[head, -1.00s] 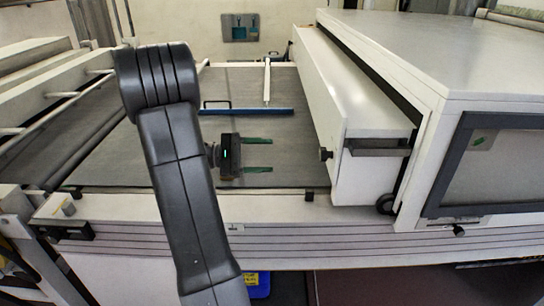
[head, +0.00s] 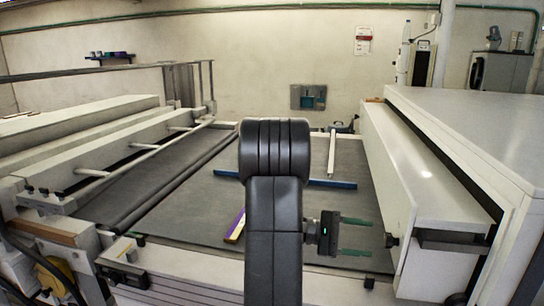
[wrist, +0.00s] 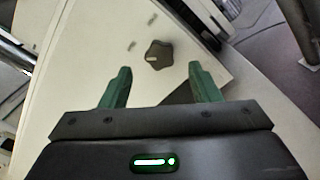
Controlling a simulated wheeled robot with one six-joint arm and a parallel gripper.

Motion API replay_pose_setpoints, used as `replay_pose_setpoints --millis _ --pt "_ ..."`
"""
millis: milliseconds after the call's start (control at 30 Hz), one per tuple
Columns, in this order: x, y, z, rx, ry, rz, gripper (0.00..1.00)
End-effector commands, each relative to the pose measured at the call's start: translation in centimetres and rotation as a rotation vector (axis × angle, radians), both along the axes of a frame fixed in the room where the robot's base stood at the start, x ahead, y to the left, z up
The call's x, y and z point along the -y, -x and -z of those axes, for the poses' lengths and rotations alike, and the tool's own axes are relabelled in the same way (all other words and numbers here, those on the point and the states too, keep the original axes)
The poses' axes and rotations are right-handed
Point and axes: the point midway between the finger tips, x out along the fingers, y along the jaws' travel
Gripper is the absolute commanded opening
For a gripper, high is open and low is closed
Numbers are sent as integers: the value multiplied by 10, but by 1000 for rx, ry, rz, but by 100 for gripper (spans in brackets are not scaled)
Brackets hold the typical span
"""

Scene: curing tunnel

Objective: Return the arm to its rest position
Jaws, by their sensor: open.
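My gripper (head: 354,236) is open and empty in the head view, its two green fingers pointing right above the grey belt, toward the white cabinet's near end. In the wrist view my gripper (wrist: 158,84) shows both green fingers spread apart with nothing between them. Beyond the fingers is a white panel with a dark star-shaped knob (wrist: 159,54), apart from the fingertips. My dark grey arm rises through the middle of the head view and hides part of the belt behind it.
The long white cabinet (head: 400,190) stands to the right. White rails and rollers (head: 170,190) run along the left. The wall is behind.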

Motion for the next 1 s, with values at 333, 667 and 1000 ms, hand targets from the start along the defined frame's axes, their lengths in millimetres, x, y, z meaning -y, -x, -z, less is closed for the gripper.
replay_pose_setpoints --millis 333,667,1000 --pt "39 10 -1 0 1 1 56" --pt "44 11 0 1 0 0 56" --pt "32 7 1 1 2 -3 56"
